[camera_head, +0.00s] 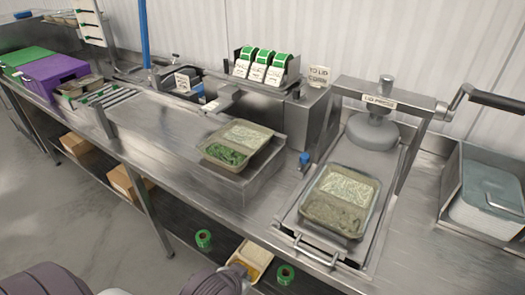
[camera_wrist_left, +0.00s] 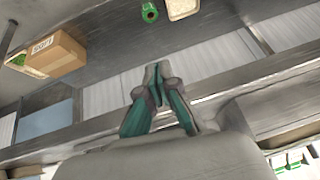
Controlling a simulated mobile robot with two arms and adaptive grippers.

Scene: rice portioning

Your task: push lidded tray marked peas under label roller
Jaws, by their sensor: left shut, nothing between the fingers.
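A two-part tray with pale rice and green peas (camera_head: 238,143) sits on the raised steel block mid-bench; a lid or marking on it cannot be made out. The label unit (camera_head: 262,66) stands behind it with several green-and-white labels; the roller itself is not clear. My left gripper (camera_head: 240,270) is low at the bottom of the head view, in front of the bench and well short of the peas tray. In the left wrist view its fingers (camera_wrist_left: 157,82) are shut and empty, with the lower shelf beyond. My right gripper is not in view.
A second tray (camera_head: 341,201) with rice and greyish food lies on the lid press (camera_head: 382,103) slide. A lid stack (camera_head: 489,195) stands at right. Purple (camera_head: 55,76) and green items are at far left. Cardboard boxes (camera_head: 124,182) and green rolls (camera_head: 204,239) are on the lower shelf.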

